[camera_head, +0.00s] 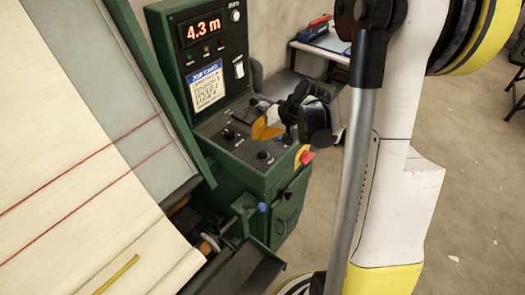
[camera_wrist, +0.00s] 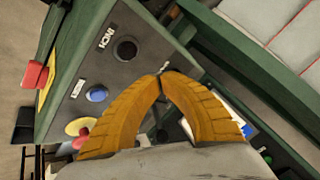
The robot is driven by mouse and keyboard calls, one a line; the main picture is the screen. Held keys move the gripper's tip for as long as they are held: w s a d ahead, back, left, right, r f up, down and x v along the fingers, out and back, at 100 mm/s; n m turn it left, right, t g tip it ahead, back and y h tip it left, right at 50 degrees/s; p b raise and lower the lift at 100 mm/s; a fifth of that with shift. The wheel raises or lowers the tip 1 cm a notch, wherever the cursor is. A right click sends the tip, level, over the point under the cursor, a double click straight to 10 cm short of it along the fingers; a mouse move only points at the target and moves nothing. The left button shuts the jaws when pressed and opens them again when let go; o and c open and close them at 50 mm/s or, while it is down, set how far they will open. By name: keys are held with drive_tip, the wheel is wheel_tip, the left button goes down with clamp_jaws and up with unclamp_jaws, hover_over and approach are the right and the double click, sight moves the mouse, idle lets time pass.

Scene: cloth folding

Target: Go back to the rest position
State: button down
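My gripper (camera_head: 266,127) has orange fingers and shows in front of the green machine's control panel (camera_head: 215,124) in the head view. In the wrist view the two curved fingers of my gripper (camera_wrist: 163,76) meet at their tips, with nothing seen between them. The fingertips are close to the panel face, beside a black button (camera_wrist: 125,49) marked INCH. Whether they touch the panel cannot be told. A blue button (camera_wrist: 97,94) lies to the left of the fingers.
Cream cloth (camera_head: 85,205) with red lines slopes along the left of the head view. A display (camera_head: 203,27) reads 4.3 m. A red knob (camera_wrist: 35,76) sticks out at the panel's edge. A bench (camera_head: 327,45) stands behind; floor (camera_head: 470,190) is open at right.

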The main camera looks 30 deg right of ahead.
idle(0.4)
drive_tip(key=s+a+r+n+h+b, duration=0.3)
drive_tip(key=s+a+b, duration=0.5)
drive_tip(key=s+a, duration=0.6)
drive_tip(key=s+r, duration=0.1)
drive_tip(key=s, duration=0.3)
drive_tip(key=shift+s+a+n+t, duration=0.3)
drive_tip(key=shift+s+a+n, duration=0.05)
drive_tip(key=shift+a+n, duration=0.05)
drive_tip(key=shift+r, duration=0.1)
idle(1.2)
